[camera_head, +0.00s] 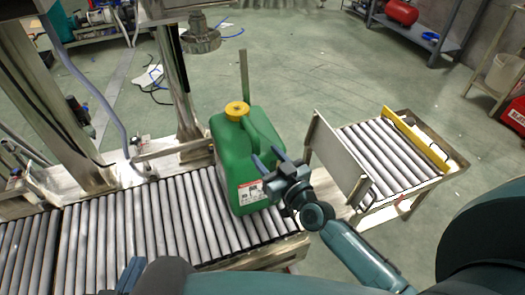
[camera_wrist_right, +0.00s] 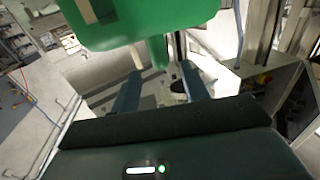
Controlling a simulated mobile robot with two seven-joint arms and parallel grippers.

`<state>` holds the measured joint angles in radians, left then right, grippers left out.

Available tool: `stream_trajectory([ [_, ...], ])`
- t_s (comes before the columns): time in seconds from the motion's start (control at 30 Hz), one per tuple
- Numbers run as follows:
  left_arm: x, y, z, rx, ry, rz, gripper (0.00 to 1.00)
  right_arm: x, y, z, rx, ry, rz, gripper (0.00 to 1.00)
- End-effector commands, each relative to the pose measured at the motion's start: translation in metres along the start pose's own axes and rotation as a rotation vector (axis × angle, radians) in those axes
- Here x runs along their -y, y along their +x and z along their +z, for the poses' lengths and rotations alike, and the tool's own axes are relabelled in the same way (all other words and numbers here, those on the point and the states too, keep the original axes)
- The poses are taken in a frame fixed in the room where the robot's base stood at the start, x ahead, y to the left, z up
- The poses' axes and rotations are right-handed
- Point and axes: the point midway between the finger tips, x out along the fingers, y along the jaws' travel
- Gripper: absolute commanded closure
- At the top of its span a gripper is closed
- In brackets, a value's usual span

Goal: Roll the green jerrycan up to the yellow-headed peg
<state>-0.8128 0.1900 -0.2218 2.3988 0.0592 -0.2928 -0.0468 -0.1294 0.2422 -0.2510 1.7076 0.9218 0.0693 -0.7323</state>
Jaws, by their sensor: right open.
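The green jerrycan (camera_head: 235,165), with a yellow cap and a white label, stands upright on the grey roller conveyor (camera_head: 150,222) near its right end. My right gripper (camera_head: 267,160) is open at the jerrycan's right side, with its fingertips close to it; contact is unclear. In the right wrist view the jerrycan (camera_wrist_right: 150,18) fills the top, beyond the two spread fingers of my right gripper (camera_wrist_right: 160,84). My left gripper (camera_head: 131,275) shows only in part at the bottom edge, and its jaws cannot be made out. I cannot make out a yellow-headed peg.
A grey upright plate (camera_head: 338,160) stands between the jerrycan and a second roller section (camera_head: 385,155) with a yellow bar (camera_head: 415,140) across its far end. A thin upright post (camera_head: 245,75) rises behind the jerrycan. A metal frame (camera_head: 180,85) stands behind the conveyor. Rollers left of the jerrycan are clear.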

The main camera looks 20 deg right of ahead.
Motion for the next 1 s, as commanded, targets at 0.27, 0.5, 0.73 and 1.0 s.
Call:
stream_trajectory([
  [0.27, 0.0, 0.003, 0.004, 0.003, 0.011, 0.003, 1.0, 0.0, 0.031, 0.001, 0.0, 0.002, 0.0, 0.55],
  [0.5, -0.002, 0.003, 0.005, 0.008, 0.013, 0.006, 1.0, 0.0, 0.034, 0.0, 0.001, 0.001, -0.001, 0.55],
  [0.73, -0.002, 0.003, 0.005, 0.008, 0.012, 0.008, 1.0, 0.0, 0.034, 0.0, 0.001, 0.001, -0.001, 0.65],
  [1.0, -0.002, 0.003, 0.005, 0.008, 0.012, 0.008, 1.0, 0.0, 0.034, 0.0, 0.001, 0.001, -0.001, 0.87],
])
